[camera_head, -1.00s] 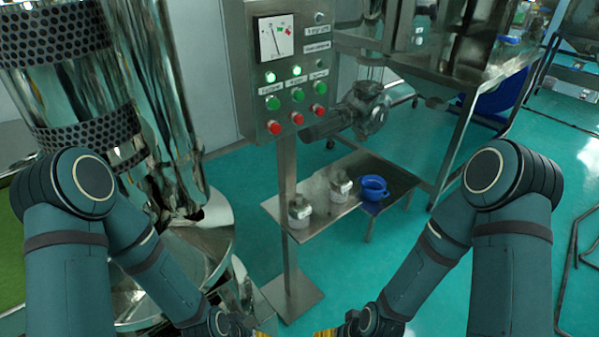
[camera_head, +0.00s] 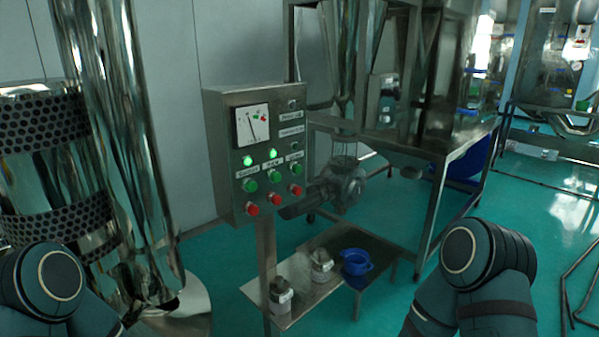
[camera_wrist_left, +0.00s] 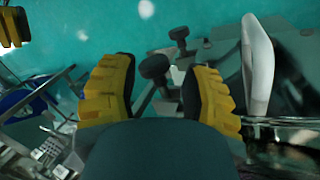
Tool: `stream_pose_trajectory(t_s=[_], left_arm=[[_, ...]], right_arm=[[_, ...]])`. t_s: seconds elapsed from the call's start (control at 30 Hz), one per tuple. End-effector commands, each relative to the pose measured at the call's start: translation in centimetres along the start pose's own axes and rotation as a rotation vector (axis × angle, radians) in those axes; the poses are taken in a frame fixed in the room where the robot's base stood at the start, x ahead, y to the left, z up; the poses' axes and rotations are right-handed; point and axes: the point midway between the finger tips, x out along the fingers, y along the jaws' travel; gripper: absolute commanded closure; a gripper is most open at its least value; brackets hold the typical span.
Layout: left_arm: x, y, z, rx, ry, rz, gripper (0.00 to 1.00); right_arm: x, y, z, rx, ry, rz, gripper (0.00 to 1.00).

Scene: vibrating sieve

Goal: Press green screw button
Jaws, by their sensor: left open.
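A steel control panel (camera_head: 262,225) stands on a post in the head view. It has a row of three green buttons, at left (camera_head: 250,186), middle (camera_head: 274,177) and right (camera_head: 296,169), above three red ones. Small labels sit above the green buttons, too blurred to read. The left and middle lamps above them glow green. My left gripper (camera_wrist_left: 158,88) is open and empty in the left wrist view, above the floor, with yellow pads apart. A yellow pad in that view's upper left corner may be my right gripper (camera_wrist_left: 12,26). Neither gripper shows in the head view.
A low steel table (camera_head: 308,294) with two small metal containers and a blue cup (camera_head: 356,262) stands right of the post. A motor unit (camera_head: 340,188) is behind the panel's right side. A tall shiny column (camera_head: 120,150) stands left.

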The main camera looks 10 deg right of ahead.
Motion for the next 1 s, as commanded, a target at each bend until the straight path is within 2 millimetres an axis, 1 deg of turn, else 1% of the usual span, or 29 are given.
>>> stream_pose_trajectory(t_s=[0.03, 0.07, 0.1, 0.17, 1.0], left_arm=[[0.00, 0.00, 0.00, 0.000, 0.000, 0.000, 0.53], [0.00, 0.00, 0.00, 0.000, 0.000, 0.000, 0.53], [0.00, 0.00, 0.00, 0.000, 0.000, 0.000, 0.53], [0.00, 0.00, 0.00, 0.000, 0.000, 0.000, 0.53], [0.00, 0.00, 0.00, 0.000, 0.000, 0.000, 0.53]], right_arm=[[0.00, 0.00, 0.00, 0.000, 0.000, 0.000, 0.55], [0.00, 0.00, 0.00, 0.000, 0.000, 0.000, 0.65], [0.00, 0.00, 0.00, 0.000, 0.000, 0.000, 0.79], [0.00, 0.00, 0.00, 0.000, 0.000, 0.000, 1.00], [0.00, 0.00, 0.00, 0.000, 0.000, 0.000, 1.00]])
